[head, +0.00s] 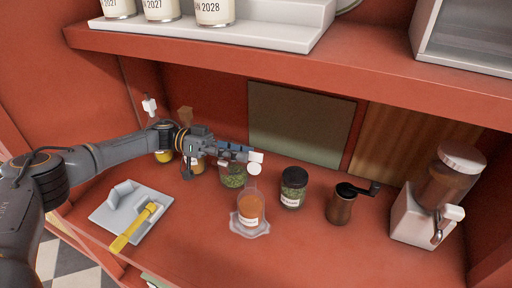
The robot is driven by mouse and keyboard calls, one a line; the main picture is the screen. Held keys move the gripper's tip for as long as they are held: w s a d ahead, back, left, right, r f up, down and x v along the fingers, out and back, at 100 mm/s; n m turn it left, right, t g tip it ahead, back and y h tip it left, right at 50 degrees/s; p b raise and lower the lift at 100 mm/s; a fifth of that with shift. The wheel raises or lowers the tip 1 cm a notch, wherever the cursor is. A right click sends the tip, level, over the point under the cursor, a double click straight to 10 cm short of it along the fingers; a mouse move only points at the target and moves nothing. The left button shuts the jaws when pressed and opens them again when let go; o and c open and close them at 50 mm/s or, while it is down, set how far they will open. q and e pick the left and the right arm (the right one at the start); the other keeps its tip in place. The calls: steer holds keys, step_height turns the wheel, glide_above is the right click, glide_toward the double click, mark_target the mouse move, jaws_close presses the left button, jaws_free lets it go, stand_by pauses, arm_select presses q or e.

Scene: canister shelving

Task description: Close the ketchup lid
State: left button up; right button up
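A clear bottle with orange-red sauce low inside and a white label, taken as the ketchup (250,210), stands upright on the red counter near the middle. Above its pale neck is a small white cap part (253,169), with a second white piece (257,156) just over it, apparently the raised lid. My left gripper (248,154) reaches in from the left, with its fingertips right beside this upper white piece. Whether they touch it, and how far the fingers are apart, is too small to tell. My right gripper is not in view.
A green-filled jar (232,177) stands behind the bottle, partly under my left gripper. To the right are a black-lidded jar (293,188), a grinder (341,204) and a dispenser (420,218). A grey tray (105,218) with a yellow-handled tool (135,228) lies left. A shelf (300,60) overhangs.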

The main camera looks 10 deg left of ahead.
mark_target(256, 159)
arm_select(q)
steer(key=shift+s+d+p, duration=0.2)
steer(key=shift+d+p, duration=0.4)
steer(key=shift+d, duration=1.5)
steer(key=shift+c, duration=0.4)
jaws_close()
